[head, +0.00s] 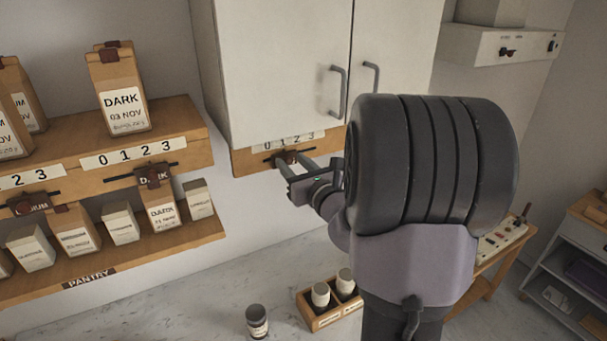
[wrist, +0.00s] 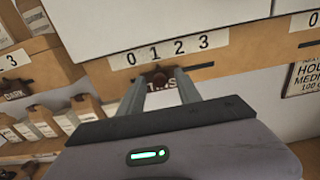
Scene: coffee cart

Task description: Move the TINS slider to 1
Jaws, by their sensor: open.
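The TINS slider is a dark reddish-brown knob (wrist: 159,80) on a wooden rail under the white cabinet. Its tag, partly hidden by the fingers, hangs below the knob in the wrist view. The white scale strip (wrist: 168,50) above it reads 0 1 2 3, and the knob appears to sit under the 1. My gripper (wrist: 159,74) is open, with one finger on each side of the knob and a gap visible to each side. In the head view my gripper (head: 288,159) reaches the same rail (head: 244,160) from the right.
The white cabinet (head: 275,70) with two handles is directly above the rail. To the left, a shelf holds a DARK bag (head: 120,95) and has its own 0–3 slider (head: 153,174). Below on the counter stand a tin (head: 257,321) and a wooden box (head: 318,319) of jars.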

